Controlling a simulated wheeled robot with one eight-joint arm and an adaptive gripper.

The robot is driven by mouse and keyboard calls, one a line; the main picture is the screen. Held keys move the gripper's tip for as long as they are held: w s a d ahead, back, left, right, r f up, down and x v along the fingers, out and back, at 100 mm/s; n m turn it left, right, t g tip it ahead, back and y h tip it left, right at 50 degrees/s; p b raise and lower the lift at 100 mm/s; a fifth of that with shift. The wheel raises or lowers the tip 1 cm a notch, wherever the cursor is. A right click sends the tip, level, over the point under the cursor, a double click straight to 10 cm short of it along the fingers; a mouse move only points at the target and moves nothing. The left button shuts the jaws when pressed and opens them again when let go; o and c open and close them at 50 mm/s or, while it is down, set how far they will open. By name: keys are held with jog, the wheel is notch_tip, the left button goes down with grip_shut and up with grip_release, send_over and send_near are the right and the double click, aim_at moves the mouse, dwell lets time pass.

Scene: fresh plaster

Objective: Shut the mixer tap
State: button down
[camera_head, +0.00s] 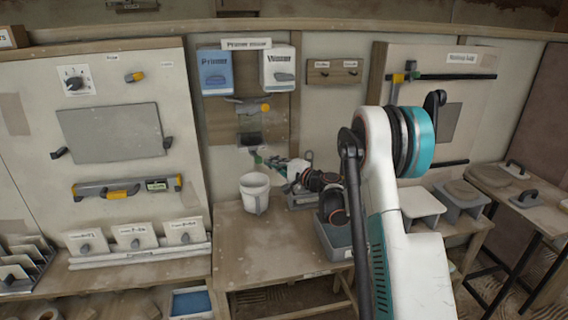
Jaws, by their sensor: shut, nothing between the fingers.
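The mixer tap seems to be the small grey fitting with a yellow-orange handle (265,107) on the brown back panel, below the dispensers. Its exact handle setting is too small to read. My gripper (257,158) is at the end of my arm, which reaches in from the right. A white bucket (255,197) stands on the bench below my gripper.
A blue dispenser (216,75) and a white dispenser (280,70) hang above the tap. A grey bin (334,238) stands on the bench (240,245) right of the bucket, partly behind my arm. The bench front left of centre is clear. A tool board (125,90) is at left.

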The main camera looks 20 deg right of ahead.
jog(key=a+b, duration=0.1)
jog(key=a, duration=0.7)
jog(key=shift+a, duration=0.25)
jog(key=shift+w, duration=0.1)
jog(key=shift+f, duration=0.1)
dwell(0.4)
